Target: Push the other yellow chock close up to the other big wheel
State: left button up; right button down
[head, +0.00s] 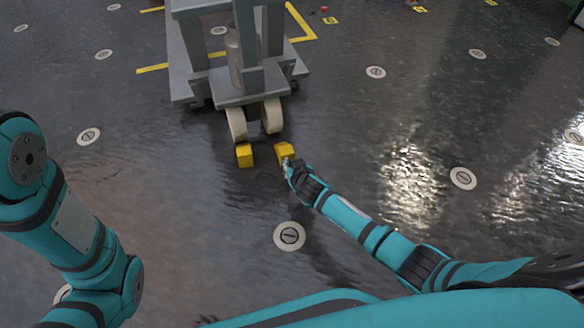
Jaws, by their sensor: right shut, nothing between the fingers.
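Two yellow chocks lie on the dark floor in front of a pair of big pale wheels under a grey stand. The left chock (244,155) sits close to the left wheel (237,124); I cannot tell whether they touch. The right chock (284,151) sits in front of and slightly right of the right wheel (272,116), with a small gap between them. My right gripper (287,163) is shut and empty at the near side of the right chock, seemingly against it. The gripper hides part of that chock's near face. My left gripper is out of view; only my left arm shows.
The grey stand (190,62) rises above the wheels, with its frame reaching low to the floor. Round floor discs (289,236) are set in the floor. Yellow line markings (303,38) lie behind the stand. The floor around the chocks is clear.

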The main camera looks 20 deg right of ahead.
jog(key=shift+w, duration=0.2)
jog(key=shift+w+b, duration=0.45)
jog(key=shift+w, duration=0.55)
jog(key=shift+w, duration=0.1)
jog(key=shift+w+b, duration=0.35)
jog(key=shift+w, duration=0.3)
jog(key=p+v, duration=0.2)
jog(key=shift+s+r+p, duration=0.1)
jog(key=shift+r+p, duration=0.1)
jog(key=shift+p, duration=0.2)
jog(key=p+v, duration=0.3)
jog(key=shift+s+f, duration=0.1)
jog(key=shift+s, duration=0.3)
